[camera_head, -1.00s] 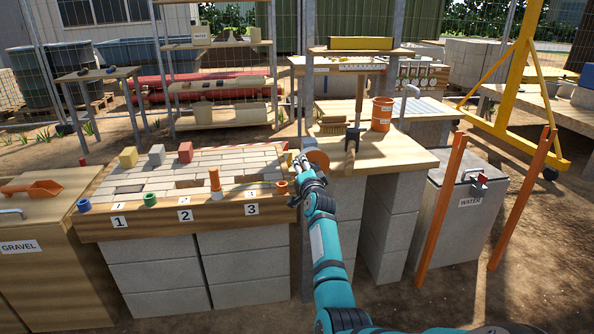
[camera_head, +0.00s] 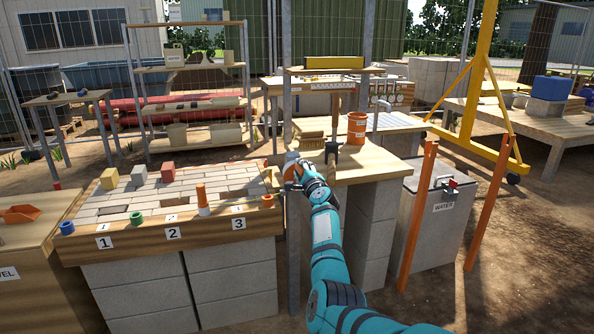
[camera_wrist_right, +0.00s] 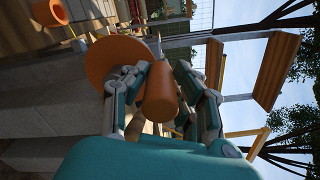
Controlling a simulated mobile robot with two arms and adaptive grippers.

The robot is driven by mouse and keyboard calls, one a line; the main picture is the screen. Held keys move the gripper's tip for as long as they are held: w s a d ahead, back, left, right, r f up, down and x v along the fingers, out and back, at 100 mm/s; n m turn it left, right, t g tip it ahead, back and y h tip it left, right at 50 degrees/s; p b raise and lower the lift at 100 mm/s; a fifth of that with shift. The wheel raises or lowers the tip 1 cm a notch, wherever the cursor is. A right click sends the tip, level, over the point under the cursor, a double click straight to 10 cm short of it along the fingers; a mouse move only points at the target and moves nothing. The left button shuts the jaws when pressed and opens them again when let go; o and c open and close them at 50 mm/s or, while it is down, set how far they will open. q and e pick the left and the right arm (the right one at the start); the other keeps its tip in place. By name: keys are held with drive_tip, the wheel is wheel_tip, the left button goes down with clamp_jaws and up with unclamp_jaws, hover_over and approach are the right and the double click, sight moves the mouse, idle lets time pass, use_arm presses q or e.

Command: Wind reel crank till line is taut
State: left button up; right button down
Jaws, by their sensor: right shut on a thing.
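The reel shows as an orange disc (camera_wrist_right: 108,62) in the right wrist view, with an orange crank handle (camera_wrist_right: 160,95) standing out from it. In the head view the reel (camera_head: 291,158) is small at the left front corner of the wooden bench, partly covered by my gripper. My right gripper (camera_head: 302,174) is at the reel; in the right wrist view its two fingers (camera_wrist_right: 160,78) close around the crank handle from both sides. My left gripper is not in view.
Left of the reel is a block-built bench (camera_head: 130,244) with bricks, coloured rings and labels 1 to 3.

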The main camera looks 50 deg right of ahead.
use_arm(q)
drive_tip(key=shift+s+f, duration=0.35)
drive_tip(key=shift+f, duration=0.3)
use_arm(e)
drive_tip(key=shift+s+d+r+m, duration=0.25)
drive_tip(key=shift+d+m, duration=0.1)
drive_tip(key=shift+m, duration=0.25)
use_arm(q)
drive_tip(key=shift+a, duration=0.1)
use_arm(e)
drive_tip(key=c, duration=1.2)
unclamp_jaws()
drive_tip(key=shift+o, duration=0.7)
drive_tip(key=shift+f, duration=0.1)
drive_tip(key=shift+a+f, duration=0.1)
drive_tip(key=shift+a, duration=0.05)
drive_tip(key=v, duration=1.1)
drive_tip(key=shift+s+a, duration=0.2)
drive_tip(key=shift+s, duration=0.2)
